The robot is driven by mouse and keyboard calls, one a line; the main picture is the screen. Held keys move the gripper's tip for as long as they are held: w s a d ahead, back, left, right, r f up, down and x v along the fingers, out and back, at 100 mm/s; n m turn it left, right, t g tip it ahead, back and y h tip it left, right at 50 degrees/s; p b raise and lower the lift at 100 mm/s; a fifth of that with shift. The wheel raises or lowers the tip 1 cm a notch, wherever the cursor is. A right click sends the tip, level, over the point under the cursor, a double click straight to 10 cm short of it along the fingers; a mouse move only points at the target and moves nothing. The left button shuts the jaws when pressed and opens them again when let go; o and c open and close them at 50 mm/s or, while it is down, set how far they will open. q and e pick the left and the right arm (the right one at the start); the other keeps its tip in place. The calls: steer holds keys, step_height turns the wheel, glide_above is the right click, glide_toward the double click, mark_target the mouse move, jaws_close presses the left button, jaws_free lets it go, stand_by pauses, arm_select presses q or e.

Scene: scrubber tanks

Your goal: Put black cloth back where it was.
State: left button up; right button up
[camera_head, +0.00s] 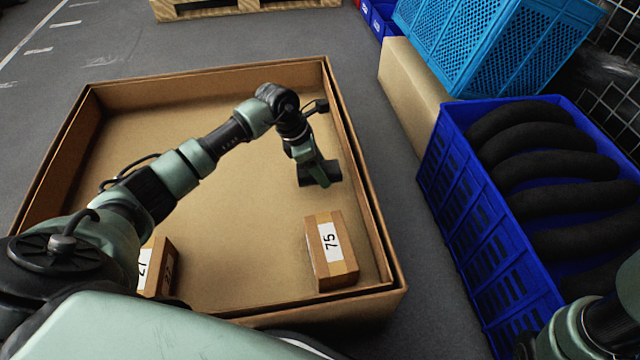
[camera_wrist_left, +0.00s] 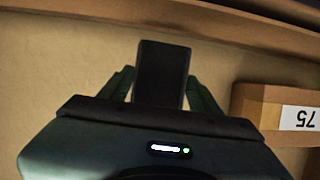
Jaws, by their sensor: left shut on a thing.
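My left gripper (camera_head: 318,172) is inside the large open cardboard box (camera_head: 225,300), towards its right side. In the left wrist view its two fingers (camera_wrist_left: 160,88) are shut on the black cloth (camera_wrist_left: 161,72), which looks like a dark rectangular block between them. In the head view the cloth (camera_head: 304,172) shows as a dark shape at the fingertips, partly hidden by the gripper. I cannot tell whether it touches the box floor. Part of my right arm shows at the bottom right of the head view, but its gripper is out of view.
A small carton marked 75 (camera_head: 331,252) stands in the box near the gripper. Another small carton (camera_head: 158,268) is at the lower left, partly behind my arm. To the right, a blue crate (camera_head: 462,215) holds several black curved rolls. A light-blue crate (camera_head: 485,45) stands behind it.

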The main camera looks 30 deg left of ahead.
arm_select(q)
step_height(320, 180, down, 4)
steer(key=b, duration=0.2)
steer(key=shift+f+b, duration=0.25)
steer(key=shift+b, duration=0.15)
steer(key=shift+r, duration=0.15)
steer(key=o, duration=1.2)
